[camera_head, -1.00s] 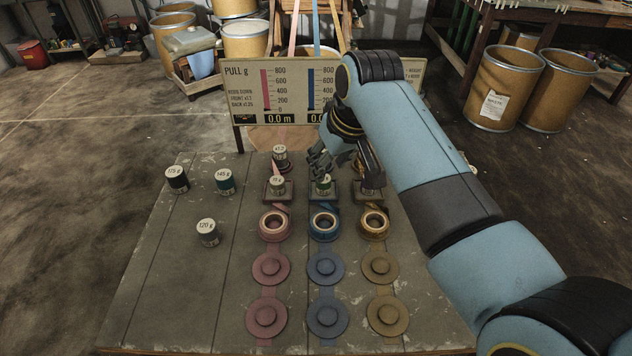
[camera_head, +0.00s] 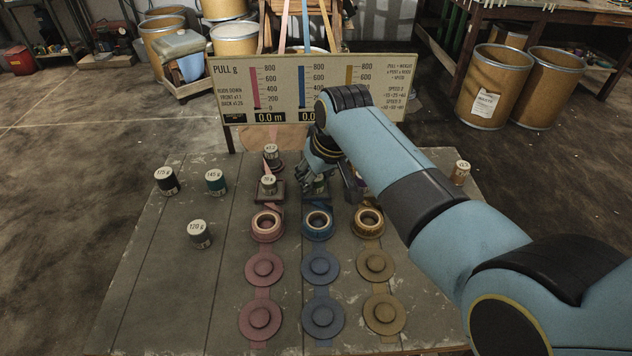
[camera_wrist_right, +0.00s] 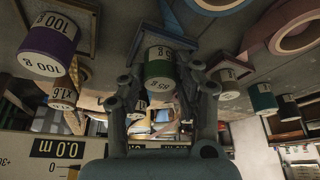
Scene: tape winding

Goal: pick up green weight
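The green weight (camera_wrist_right: 160,72) has a white top band with an upside-down label. In the right wrist view it stands between the two spread fingers of my right gripper (camera_wrist_right: 163,95), with gaps on both sides. In the head view my right gripper (camera_head: 318,168) is over the middle pad of the back row, and the green weight (camera_head: 318,187) shows only partly beneath it. A darker teal 145 g weight (camera_head: 216,183) stands apart at the left. My left gripper is not in view.
A purple 100 g weight (camera_wrist_right: 48,45) stands close by in the wrist view. Tape rolls (camera_head: 318,225) sit in front. The scale board (camera_head: 240,90) stands behind. The 120 g weight (camera_head: 200,234) stands at left.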

